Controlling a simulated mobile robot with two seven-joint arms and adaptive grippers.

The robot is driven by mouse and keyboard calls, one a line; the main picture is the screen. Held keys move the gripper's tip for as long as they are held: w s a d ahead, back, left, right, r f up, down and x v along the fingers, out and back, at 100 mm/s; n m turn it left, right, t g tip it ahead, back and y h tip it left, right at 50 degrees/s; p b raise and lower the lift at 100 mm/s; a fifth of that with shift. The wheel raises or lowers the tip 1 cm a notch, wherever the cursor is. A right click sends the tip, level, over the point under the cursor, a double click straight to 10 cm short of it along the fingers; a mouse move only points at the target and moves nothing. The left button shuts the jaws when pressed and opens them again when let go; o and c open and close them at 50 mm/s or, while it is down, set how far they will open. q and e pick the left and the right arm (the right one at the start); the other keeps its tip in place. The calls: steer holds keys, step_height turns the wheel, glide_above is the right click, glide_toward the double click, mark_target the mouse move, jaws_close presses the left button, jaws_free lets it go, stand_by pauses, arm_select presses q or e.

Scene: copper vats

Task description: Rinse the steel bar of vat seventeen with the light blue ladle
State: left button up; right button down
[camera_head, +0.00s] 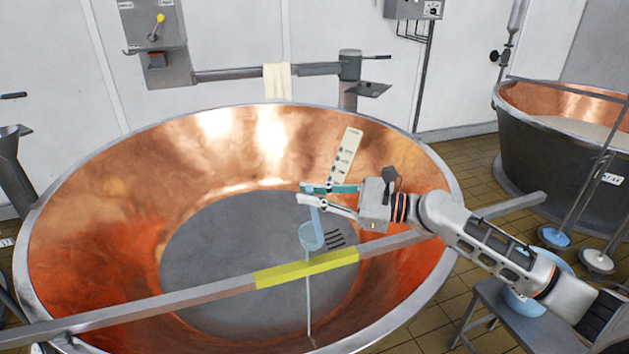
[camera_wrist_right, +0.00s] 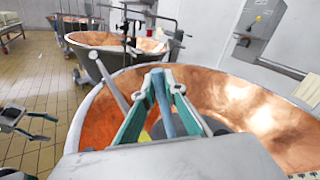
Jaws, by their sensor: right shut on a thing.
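My right gripper (camera_head: 329,195) is shut on the handle of the light blue ladle (camera_head: 311,237); in the right wrist view, the ladle's blue handle (camera_wrist_right: 163,103) stands between the fingers. The ladle's bowl hangs over the copper vat (camera_head: 105,215), just above the steel bar (camera_head: 150,305). The bar crosses the vat's near part and has a yellow middle section (camera_head: 290,273). A thin pale stream (camera_head: 308,305) runs down from the bowl, past the yellow section. My left gripper (camera_wrist_right: 51,128) shows open and empty at the left of the right wrist view. No vat number is readable.
A light blue basin (camera_head: 522,303) sits on a grey stool (camera_head: 487,292) at the right, partly behind my right arm. A second vat (camera_head: 540,155) stands beyond. A white slotted board (camera_head: 346,155) shows over the vat's far wall. A cloth (camera_head: 277,82) hangs on a rear arm.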

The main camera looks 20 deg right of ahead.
arm_select(q)
step_height(320, 180, down, 13)
steer(key=w+d+m+b, duration=0.1)
steer(key=d+b, duration=0.1)
steer(key=b, duration=1.8)
steer(key=shift+d+h+b, duration=0.15)
steer(key=shift+h+b, duration=0.15)
arm_select(e)
steer(key=s+a+f+n, duration=0.3)
steer(key=s+f+n, duration=0.1)
steer(key=f, duration=0.5)
steer(key=s+a+f+n, duration=0.3)
steer(key=s+f+n, duration=0.2)
steer(key=f, duration=0.4)
steer(key=s+a+f+n, duration=0.3)
steer(key=s+f+n, duration=0.2)
steer(key=f, duration=0.4)
steer(key=shift+n, duration=0.5)
arm_select(q)
steer(key=shift+w+r, duration=0.1)
arm_select(e)
steer(key=shift+a+f, duration=0.1)
steer(key=shift+f, duration=0.05)
